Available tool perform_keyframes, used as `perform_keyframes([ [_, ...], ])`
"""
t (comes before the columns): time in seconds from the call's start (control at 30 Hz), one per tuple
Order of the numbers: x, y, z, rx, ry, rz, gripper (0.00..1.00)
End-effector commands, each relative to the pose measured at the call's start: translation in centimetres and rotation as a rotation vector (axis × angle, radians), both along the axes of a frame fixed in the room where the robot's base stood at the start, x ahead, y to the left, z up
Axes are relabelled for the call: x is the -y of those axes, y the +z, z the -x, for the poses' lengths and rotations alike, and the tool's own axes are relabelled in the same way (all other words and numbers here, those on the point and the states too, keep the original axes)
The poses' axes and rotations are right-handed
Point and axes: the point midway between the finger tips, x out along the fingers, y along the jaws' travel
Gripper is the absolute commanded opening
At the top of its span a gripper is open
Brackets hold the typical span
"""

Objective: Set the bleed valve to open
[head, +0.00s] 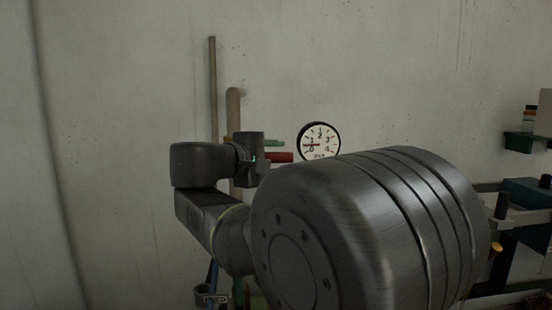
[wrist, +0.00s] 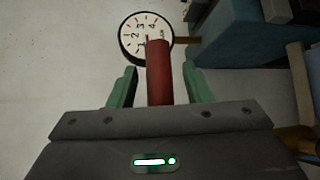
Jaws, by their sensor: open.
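A red bar, likely the bleed valve's handle (wrist: 158,75), stands between the two green fingers of my gripper (wrist: 160,88) in the wrist view. The fingers are apart, with a gap on each side of the red bar. In the head view the red handle (head: 281,157) points right beside my gripper (head: 272,148), just below a green finger. The valve's body is hidden behind my arm. A round white pressure gauge (head: 319,142) is on the wall to the right; it also shows in the wrist view (wrist: 140,38).
Shelves with a green bin (head: 519,142) and dark blue boxes (head: 527,192) stand at the right. The left wall is bare.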

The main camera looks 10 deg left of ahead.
Motion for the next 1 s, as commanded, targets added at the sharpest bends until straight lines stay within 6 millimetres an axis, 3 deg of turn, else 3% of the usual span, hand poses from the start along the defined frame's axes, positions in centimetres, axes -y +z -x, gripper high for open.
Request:
perform_keyframes([
  [0.17, 0.0, 0.0, 0.0, 0.000, 0.000, 0.000, 0.45],
  [0.4, 0.0, 0.0, 0.0, 0.000, 0.000, 0.000, 0.02],
  [0.43, 0.0, 0.0, 0.0, 0.000, 0.000, 0.000, 0.00],
  [0.77, 0.0, 0.2, 0.0, 0.008, 0.000, 0.026, 0.00],
  [1.0, -0.1, 1.2, 0.0, 0.040, 0.000, 0.142, 0.00],
])
